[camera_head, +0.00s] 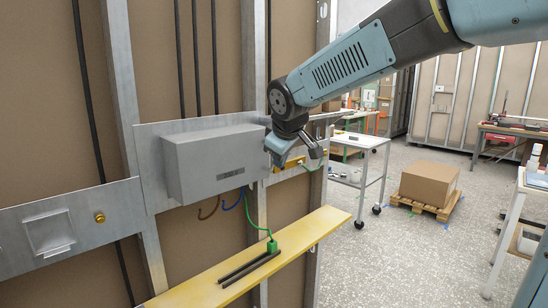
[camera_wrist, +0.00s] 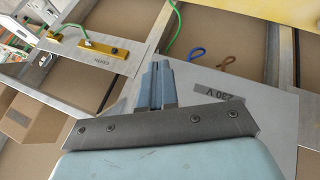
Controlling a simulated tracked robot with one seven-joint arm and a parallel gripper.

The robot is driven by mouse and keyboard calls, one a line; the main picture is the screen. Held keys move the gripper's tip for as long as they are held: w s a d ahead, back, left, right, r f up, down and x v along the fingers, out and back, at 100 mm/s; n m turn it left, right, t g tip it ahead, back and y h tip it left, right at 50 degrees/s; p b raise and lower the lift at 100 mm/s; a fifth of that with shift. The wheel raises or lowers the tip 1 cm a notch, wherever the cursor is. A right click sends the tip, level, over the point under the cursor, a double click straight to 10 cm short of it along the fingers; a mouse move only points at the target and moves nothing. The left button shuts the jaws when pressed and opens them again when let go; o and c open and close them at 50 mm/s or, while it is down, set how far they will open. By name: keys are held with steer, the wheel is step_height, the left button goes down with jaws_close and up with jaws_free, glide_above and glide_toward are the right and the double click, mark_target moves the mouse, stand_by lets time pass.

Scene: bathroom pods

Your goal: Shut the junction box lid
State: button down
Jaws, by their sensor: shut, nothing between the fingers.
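The grey junction box (camera_head: 205,168) is mounted on a metal plate on the wall in the head view. Its lid (camera_head: 225,158) covers the front and carries a dark label; I see no clear gap, but cannot tell whether it is fully flush. In the wrist view the lid (camera_wrist: 262,110) lies behind my gripper, with the label reading 230 V. My gripper (camera_wrist: 158,72) is shut and empty, its fingers together beside the lid's edge. In the head view my gripper (camera_head: 277,148) is at the box's right side, partly hidden; contact cannot be told.
Brown, blue and green wires hang below the box. A yellow shelf (camera_head: 300,240) below holds two dark rods and a green connector (camera_head: 272,246). A brass bar (camera_wrist: 90,46) with a green wire is to the right of the box. A trolley and a carton (camera_head: 430,182) stand farther right.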

steer(key=s+d+r, duration=0.4)
steer(key=r, duration=0.3)
steer(key=s+d+f+m+g, duration=0.1)
steer(key=s+d+f+m, duration=0.4)
steer(key=s+d, duration=0.3)
steer(key=s+d+f+m+h, duration=0.1)
steer(key=s+d+f+m, duration=0.5)
steer(key=s, duration=0.7)
steer(key=shift+d+f+g, duration=0.4)
steer(key=shift+d+f, duration=0.15)
steer(key=shift+d, duration=0.5)
